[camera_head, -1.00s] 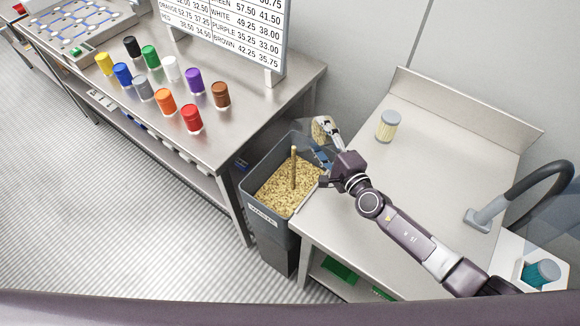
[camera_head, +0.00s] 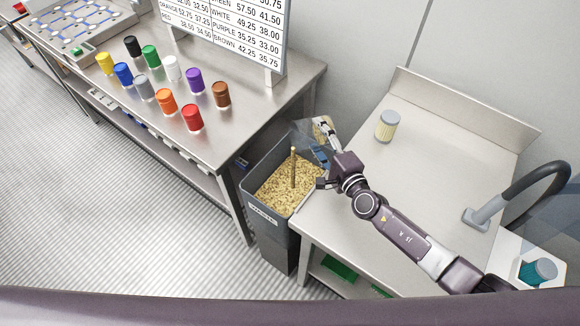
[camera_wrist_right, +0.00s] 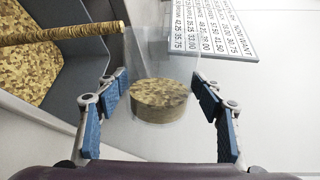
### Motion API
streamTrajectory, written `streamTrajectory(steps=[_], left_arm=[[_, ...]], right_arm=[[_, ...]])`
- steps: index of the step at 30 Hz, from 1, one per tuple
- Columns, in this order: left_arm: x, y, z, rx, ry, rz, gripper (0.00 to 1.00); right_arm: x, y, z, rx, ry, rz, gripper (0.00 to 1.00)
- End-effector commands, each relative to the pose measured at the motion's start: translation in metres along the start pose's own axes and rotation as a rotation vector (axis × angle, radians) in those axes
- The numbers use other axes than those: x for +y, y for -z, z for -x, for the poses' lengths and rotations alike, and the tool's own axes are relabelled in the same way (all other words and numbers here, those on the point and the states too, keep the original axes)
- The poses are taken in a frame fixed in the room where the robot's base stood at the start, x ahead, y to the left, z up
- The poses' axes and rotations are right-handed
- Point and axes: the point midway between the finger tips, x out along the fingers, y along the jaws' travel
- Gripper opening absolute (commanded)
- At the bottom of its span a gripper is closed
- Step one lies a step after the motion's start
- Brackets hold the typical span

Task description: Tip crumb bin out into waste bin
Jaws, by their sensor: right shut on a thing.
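My right gripper (camera_head: 326,150) is shut on the clear crumb bin (camera_head: 305,131) and holds it above the far right rim of the grey waste bin (camera_head: 265,212). In the right wrist view, the blue-padded fingers (camera_wrist_right: 160,84) stand on both sides of the see-through crumb bin (camera_wrist_right: 158,57), with a round mass of tan crumbs (camera_wrist_right: 158,102) inside. The waste bin holds many tan crumbs (camera_head: 275,187). A slim crumb-coloured column (camera_head: 293,167) stands over them; I cannot tell whether it is solid or a stream. My left gripper is not in view.
The left table (camera_head: 240,135) carries several coloured drums and a number board (camera_head: 235,35). Both tables flank the waste bin.

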Motion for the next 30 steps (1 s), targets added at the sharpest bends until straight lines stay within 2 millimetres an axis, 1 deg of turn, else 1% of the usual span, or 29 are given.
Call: streamTrajectory(steps=[30], left_arm=[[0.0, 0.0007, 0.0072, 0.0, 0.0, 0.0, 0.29]], right_arm=[[0.0023, -0.0035, -0.0006, 0.011, 0.002, 0.083, 0.31]])
